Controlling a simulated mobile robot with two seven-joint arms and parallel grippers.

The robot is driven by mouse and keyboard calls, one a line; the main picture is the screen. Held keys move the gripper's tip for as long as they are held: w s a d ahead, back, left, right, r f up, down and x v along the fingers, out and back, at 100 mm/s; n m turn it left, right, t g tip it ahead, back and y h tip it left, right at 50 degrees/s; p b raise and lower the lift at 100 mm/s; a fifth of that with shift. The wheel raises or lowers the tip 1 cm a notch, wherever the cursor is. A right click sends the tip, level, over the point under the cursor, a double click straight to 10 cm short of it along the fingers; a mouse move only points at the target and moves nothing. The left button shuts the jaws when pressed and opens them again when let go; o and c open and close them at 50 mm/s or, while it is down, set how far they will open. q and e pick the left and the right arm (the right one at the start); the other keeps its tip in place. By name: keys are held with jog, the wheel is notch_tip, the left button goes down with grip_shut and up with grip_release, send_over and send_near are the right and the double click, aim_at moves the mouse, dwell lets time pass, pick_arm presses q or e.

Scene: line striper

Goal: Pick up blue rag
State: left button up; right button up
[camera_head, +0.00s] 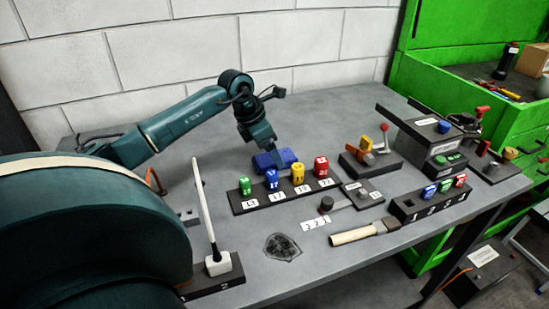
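The blue rag (284,158) lies as a folded block on the grey workbench (345,110), just behind a black rack of coloured, numbered pieces. My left arm comes in from the left and bends down over the bench. My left gripper (271,150) points down at the rag's back left side, very close to it or touching it. Its fingertips are too small and partly merged with the rag, so I cannot tell whether they are open or shut. My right gripper is not in view.
The black rack (262,203) stands directly in front of the rag. A wooden-handled scraper (352,234), a dark flat patch (283,247) and a white-handled brush (218,264) are nearer the front. Grey boxes (428,132) stand right, beside a green cabinet (432,75). The bench behind the rag is clear.

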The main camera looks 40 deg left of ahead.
pick_arm(q)
jog(key=shift+x, duration=1.3)
jog(key=shift+c, duration=0.6)
jog(key=c, duration=1)
jog(key=shift+o, duration=0.2)
jog(key=shift+r, duration=0.1)
notch_tip(320, 180, up, 10)
jog(key=shift+b, duration=0.3)
